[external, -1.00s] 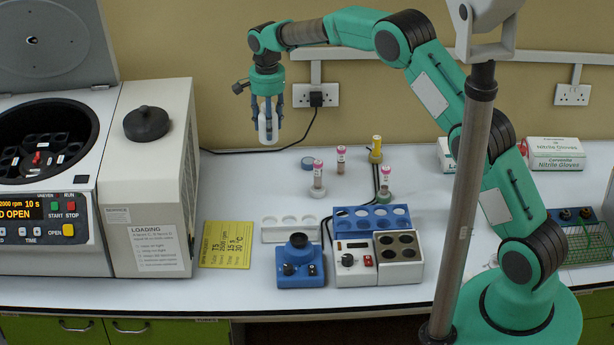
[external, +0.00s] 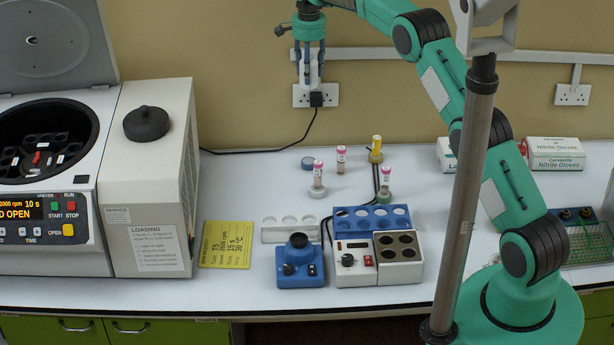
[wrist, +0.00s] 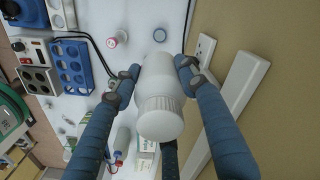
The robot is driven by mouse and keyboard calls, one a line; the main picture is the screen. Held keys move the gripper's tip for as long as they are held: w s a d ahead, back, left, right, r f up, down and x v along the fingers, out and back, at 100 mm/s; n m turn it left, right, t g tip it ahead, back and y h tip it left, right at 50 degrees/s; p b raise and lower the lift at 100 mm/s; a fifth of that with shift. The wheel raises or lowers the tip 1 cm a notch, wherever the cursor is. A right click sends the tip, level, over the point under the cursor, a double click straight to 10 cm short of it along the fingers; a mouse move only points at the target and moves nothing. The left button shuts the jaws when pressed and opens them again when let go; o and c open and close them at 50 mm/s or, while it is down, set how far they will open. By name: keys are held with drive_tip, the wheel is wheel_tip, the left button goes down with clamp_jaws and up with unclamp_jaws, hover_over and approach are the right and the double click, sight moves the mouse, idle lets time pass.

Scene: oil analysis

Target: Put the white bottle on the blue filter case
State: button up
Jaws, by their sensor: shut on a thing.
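The white bottle (external: 314,76) is held between the fingers of my gripper (external: 312,78), high above the back of the bench. In the wrist view the bottle (wrist: 157,88) fills the middle, its ribbed cap toward the camera, with the dark fingertips of my gripper (wrist: 156,80) shut on its two sides. A small, flat, round blue piece (external: 308,163), which looks like the blue filter case, lies near the bench's back edge. The bottle is well above it and apart from it. Nothing rests on that piece.
Pink-capped vials (external: 318,180) stand right of the round blue piece. A blue rack (external: 371,218), a white rack (external: 290,229) and a blue mixer (external: 299,265) stand in front. A centrifuge (external: 45,200) is at left. A black cable crosses the wall.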

drive_tip(key=p, duration=0.1)
hover_over(309, 161)
wheel_tip(309, 161, down, 24)
drive_tip(key=shift+f, duration=0.15)
idle(0.5)
drive_tip(key=shift+f, duration=1.9)
drive_tip(key=shift+f, duration=0.15)
drive_tip(key=o, duration=0.9)
drive_tip(key=shift+o, duration=0.2)
